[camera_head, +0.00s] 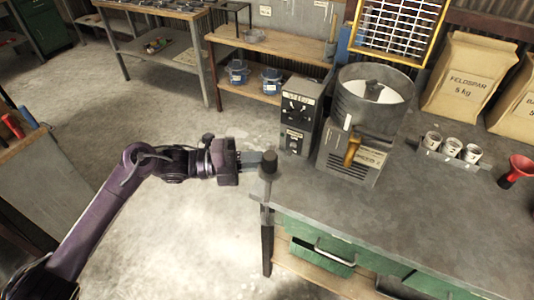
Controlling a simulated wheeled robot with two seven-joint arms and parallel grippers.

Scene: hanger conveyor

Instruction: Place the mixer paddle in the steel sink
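My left gripper (256,160) is at the near left corner of the workbench, with its fingers closed around a dark upright piece. This looks like the mixer paddle (268,168), with a dark cylindrical top and a grey lower part hanging down beside the bench corner. The fingertips are partly hidden behind it. No steel sink can be made out. My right gripper is not in view.
A mixer with a round grey bowl (347,108) and a dark control box (298,115) stand on the workbench (400,215). Several cups, a red funnel (518,169) and a feldspar bag (468,80) are at the right. Open floor lies left of the bench.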

